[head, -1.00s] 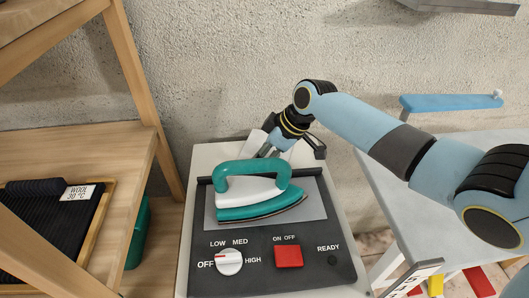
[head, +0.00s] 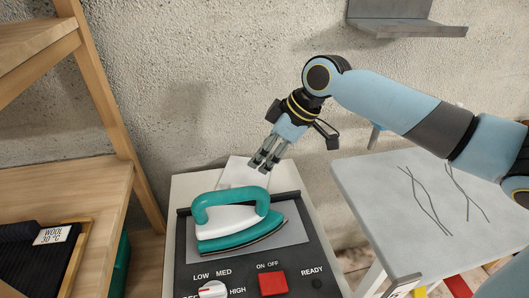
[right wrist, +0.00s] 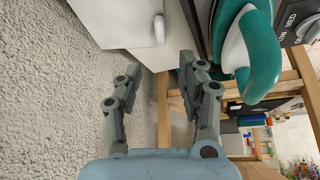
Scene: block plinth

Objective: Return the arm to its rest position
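My right gripper (head: 265,162) hangs behind and above the iron, by the wall. Its fingers are apart with nothing between them, as the right wrist view (right wrist: 158,68) also shows. The teal and white iron (head: 238,238) rests flat on the grey plate of a dark control panel (head: 302,262). The gripper is clear of the iron's handle. The iron also shows at the upper right of the right wrist view (right wrist: 262,52). My right arm reaches in from the right side. My left gripper is not in view.
A wooden shelf (head: 75,190) with a dark tray and a WOOL 30 °C label (head: 53,234) stands left. A light ironing table (head: 385,215) with dark crossing lines lies under my right arm. A grey wall shelf (head: 405,25) is above. The wall is close behind the gripper.

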